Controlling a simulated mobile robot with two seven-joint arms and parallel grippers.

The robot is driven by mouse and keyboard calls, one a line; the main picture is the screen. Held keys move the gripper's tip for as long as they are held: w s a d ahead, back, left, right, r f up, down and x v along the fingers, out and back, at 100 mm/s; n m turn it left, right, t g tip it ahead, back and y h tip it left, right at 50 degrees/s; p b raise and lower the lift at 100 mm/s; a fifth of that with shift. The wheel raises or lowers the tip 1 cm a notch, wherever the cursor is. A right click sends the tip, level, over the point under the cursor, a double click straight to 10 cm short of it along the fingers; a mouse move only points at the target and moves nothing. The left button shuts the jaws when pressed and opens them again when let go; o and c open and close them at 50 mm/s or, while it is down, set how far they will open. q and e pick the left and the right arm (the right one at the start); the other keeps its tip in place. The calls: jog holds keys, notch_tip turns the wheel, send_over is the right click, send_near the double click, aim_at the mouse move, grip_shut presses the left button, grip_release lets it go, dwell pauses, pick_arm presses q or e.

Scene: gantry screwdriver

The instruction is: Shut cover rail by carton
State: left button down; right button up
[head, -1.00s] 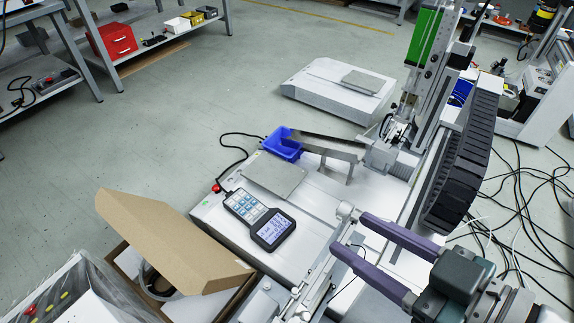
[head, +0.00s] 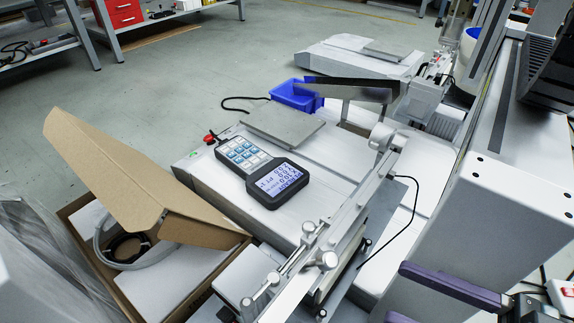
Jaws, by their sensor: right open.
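A silver cover rail (head: 338,222) with small knobs and clamps runs diagonally along the near edge of the white gantry machine (head: 225,180). It lies just right of the open brown carton (head: 115,165). The rail stands raised above the machine bed, with a dark gap under its lower part; its exact angle is hard to tell. My right gripper (head: 398,293) is at the bottom right. Its two purple fingers are apart, with nothing between them, and their tips point left toward the rail without visibly touching it. My left gripper is out of view.
A handheld pendant (head: 262,172) lies on the machine bed beside a grey plate (head: 283,128). A blue bin (head: 297,95) stands behind. A thin black cable (head: 412,215) loops right of the rail. A large white column (head: 510,210) fills the right side.

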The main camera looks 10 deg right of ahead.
aim_at(330, 257)
jog(key=b+x, duration=0.2)
jog(key=x, duration=0.8)
jog(key=shift+c, duration=0.2)
grip_shut()
